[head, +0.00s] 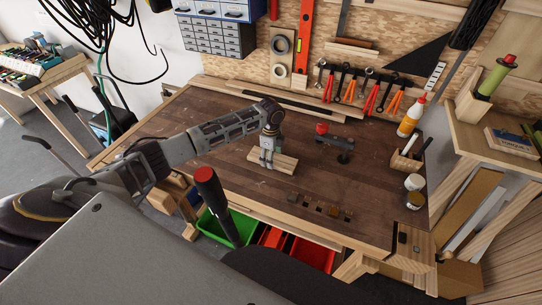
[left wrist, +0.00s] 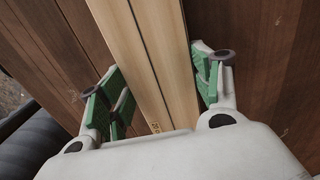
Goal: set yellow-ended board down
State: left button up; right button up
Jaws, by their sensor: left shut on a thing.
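My left gripper (head: 267,156) points down over the middle of the workbench (head: 215,125) and is shut on a short pale wooden board (head: 284,164). In the left wrist view the board (left wrist: 158,50) runs lengthwise between the green-padded fingers (left wrist: 160,95), with a thin dark line along it. The board lies about flat, at or just above the bench top; I cannot tell if it touches. No yellow end can be made out; part of the board is hidden by the gripper. My right gripper is not in view.
A dark clamp-like tool with a red knob (head: 321,129) stands right of the board. Small wooden and metal blocks (head: 326,208) lie near the front edge. Long boards (head: 270,98) lie along the back. Bench left of the board is clear.

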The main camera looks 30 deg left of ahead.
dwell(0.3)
pick_arm(q)
jog(key=o, duration=1.1)
jog(key=shift+f, duration=0.1)
notch_tip(320, 180, up, 12)
jog(key=shift+r+b, duration=0.15)
jog(key=shift+b, duration=0.5)
